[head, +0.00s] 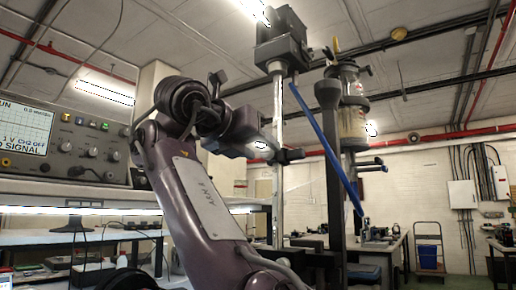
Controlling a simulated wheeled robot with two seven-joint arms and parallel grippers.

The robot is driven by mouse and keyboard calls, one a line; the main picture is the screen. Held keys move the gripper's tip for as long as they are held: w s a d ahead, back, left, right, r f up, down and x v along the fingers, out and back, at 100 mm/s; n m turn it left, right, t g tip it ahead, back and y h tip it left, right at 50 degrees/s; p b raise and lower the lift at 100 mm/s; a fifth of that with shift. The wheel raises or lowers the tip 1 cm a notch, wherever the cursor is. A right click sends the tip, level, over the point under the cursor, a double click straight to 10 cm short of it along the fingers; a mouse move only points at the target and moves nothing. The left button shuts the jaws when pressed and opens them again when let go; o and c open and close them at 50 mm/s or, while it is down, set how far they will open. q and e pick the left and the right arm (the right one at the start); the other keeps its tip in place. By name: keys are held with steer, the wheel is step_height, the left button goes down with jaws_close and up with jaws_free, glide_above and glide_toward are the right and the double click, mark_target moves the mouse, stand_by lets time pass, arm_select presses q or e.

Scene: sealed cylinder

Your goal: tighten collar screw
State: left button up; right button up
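A clear cylinder (352,122) with dark end fittings and a yellow part on top stands right of centre, behind a dark upright post (333,160). I cannot make out a collar screw on it. My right arm rises from the bottom and bends to the right. My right gripper (284,155) is left of the cylinder, apart from it in the picture, overlapping a pale vertical rod (278,105). Its fingers are too dark and small to tell whether they are open or shut. I do not see my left gripper.
A dark block (281,42) tops the pale rod. A blue bar (325,145) slants down to the right. An instrument with a lit screen (24,132) sits at left above a shelf (70,190). Benches, a trolley (429,250) and wall boxes (462,194) are farther back at right.

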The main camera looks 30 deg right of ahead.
steer(key=shift+d, duration=0.1)
arm_select(q)
steer(key=shift+w+d, duration=0.1)
steer(key=shift+d, duration=0.3)
arm_select(e)
steer(key=v, duration=0.7)
steer(key=shift+a, duration=0.4)
steer(key=shift+s, duration=0.1)
